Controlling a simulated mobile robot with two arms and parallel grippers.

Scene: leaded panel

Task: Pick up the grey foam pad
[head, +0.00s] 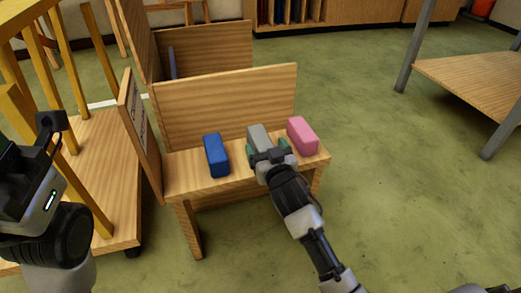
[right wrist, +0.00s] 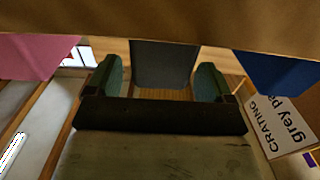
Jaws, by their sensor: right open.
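The grey foam pad (head: 259,135) lies on a small wooden bench between a blue pad and a pink pad. My right gripper (head: 268,151) is open at its near end, its green fingertips apart on either side. In the right wrist view the grey pad (right wrist: 165,63) shows between the two green fingers (right wrist: 160,82), with a gap on each side; it is not gripped. How far the fingers reach along the pad is hard to tell. My left gripper (head: 50,122) is at the left edge, and its jaws cannot be made out.
The blue pad (head: 216,155) and pink pad (head: 302,136) flank the grey one on the wooden bench (head: 200,184), which has an upright back board (head: 225,100). A label sign (right wrist: 285,123) shows in the wrist view. A wooden rack (head: 110,165) stands left.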

